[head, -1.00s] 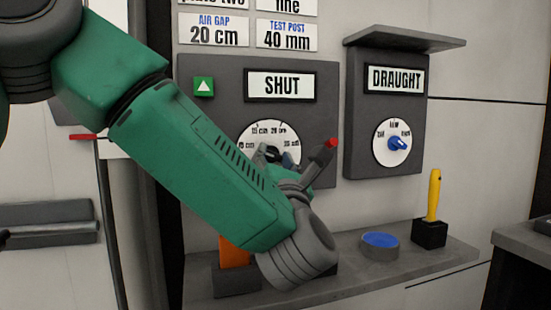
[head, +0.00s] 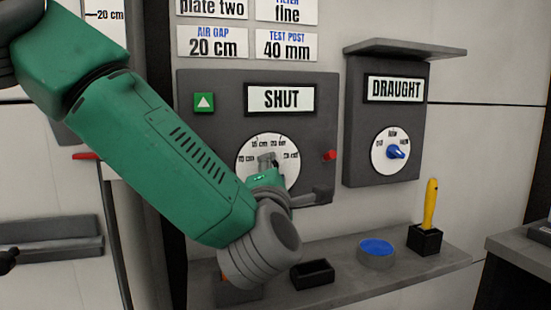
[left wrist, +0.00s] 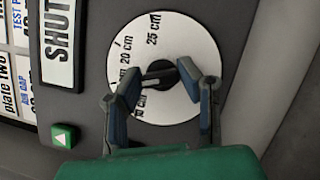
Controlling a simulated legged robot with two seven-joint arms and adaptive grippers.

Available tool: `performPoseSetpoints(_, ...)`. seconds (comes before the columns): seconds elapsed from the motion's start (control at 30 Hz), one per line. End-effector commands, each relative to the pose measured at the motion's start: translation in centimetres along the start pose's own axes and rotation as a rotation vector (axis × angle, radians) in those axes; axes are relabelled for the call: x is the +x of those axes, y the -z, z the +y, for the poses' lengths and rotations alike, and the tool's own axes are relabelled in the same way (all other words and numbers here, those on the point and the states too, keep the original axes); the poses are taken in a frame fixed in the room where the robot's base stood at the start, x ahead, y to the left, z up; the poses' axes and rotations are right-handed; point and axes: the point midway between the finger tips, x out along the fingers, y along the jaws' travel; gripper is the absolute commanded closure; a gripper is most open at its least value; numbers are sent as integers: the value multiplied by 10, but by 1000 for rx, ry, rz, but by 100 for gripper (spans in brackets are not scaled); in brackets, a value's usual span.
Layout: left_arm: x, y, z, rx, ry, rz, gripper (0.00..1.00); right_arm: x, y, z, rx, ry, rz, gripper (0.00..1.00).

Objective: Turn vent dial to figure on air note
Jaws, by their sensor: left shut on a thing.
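The vent dial (head: 247,165) is a white disc with cm figures on the dark panel, below a sign reading SHUT (head: 280,98). In the left wrist view the dial (left wrist: 190,40) shows 25 cm and 20 cm, with a lower figure partly covered. My left gripper (head: 268,160) is at the dial, its fingers shut on the black dial knob (left wrist: 162,73). The wrist view shows a finger on each side of it (left wrist: 160,77). The pointer's tip is partly hidden by a finger. The air gap note (head: 213,42) reads 20 cm. My right gripper is not in view.
The draught dial (head: 381,158) with a blue knob (head: 397,152) is to the right. A red knob (head: 329,155) sits at the panel's right edge. The shelf (head: 345,278) below holds a black tray (head: 312,274), a blue-topped disc (head: 376,248) and a yellow-handled tool (head: 431,204).

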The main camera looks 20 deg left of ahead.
Motion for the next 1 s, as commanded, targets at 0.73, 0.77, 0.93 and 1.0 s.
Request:
performPoseSetpoints(0.73,0,3,2,597,260,7,97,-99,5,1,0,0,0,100)
performPoseSetpoints(0.77,0,3,2,613,266,7,97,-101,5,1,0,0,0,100)
performPoseSetpoints(0.93,0,3,1,681,293,7,97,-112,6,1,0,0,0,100)
performPoseSetpoints(1.0,0,4,1,700,301,7,97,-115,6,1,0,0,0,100)
